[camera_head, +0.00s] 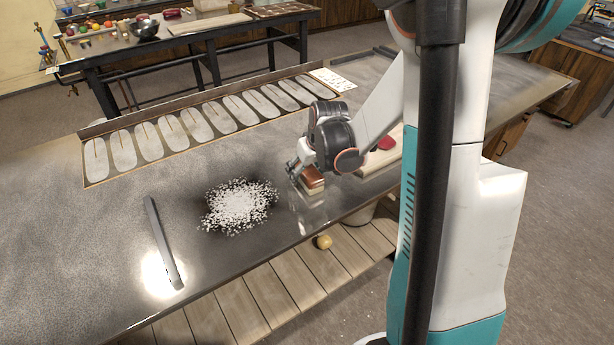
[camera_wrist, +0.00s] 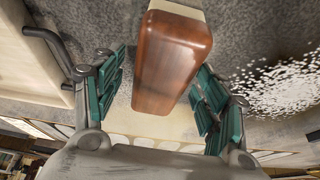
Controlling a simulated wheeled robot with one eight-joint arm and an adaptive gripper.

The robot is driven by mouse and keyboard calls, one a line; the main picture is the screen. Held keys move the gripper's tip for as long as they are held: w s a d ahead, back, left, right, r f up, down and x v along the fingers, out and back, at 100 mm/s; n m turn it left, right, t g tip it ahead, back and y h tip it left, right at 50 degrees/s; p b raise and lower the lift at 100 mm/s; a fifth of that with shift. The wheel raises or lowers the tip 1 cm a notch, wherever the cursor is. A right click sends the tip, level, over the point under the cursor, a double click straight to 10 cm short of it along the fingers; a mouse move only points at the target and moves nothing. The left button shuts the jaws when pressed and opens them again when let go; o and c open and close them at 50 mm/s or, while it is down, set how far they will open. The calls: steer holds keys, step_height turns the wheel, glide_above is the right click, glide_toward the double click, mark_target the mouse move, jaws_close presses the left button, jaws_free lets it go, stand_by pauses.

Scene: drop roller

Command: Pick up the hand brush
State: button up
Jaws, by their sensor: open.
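The hand brush (camera_head: 312,181) is a small block with a reddish-brown wooden top and a pale lower part. In the head view it rests on the grey worktop, right of a pile of white flakes. In the wrist view the brush (camera_wrist: 172,62) reaches in between the teal-padded fingers. My gripper (camera_head: 299,172) is at the brush, and in the wrist view my gripper (camera_wrist: 160,95) is open with a finger on each side of it. A gap shows on the left side; on the right the finger is close, and I cannot tell whether it touches.
White flakes (camera_head: 240,204) are spread on the worktop (camera_head: 110,230). A dark metal bar (camera_head: 163,243) lies at the left. A pale board (camera_head: 384,150) with a red item (camera_head: 387,143) lies right of my gripper. A yellow ball (camera_head: 323,241) is on the slatted shelf below.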

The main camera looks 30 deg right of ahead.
steer(key=shift+f+b, duration=0.25)
steer(key=shift+b, duration=0.05)
stand_by(0.4)
steer(key=c, duration=1.2)
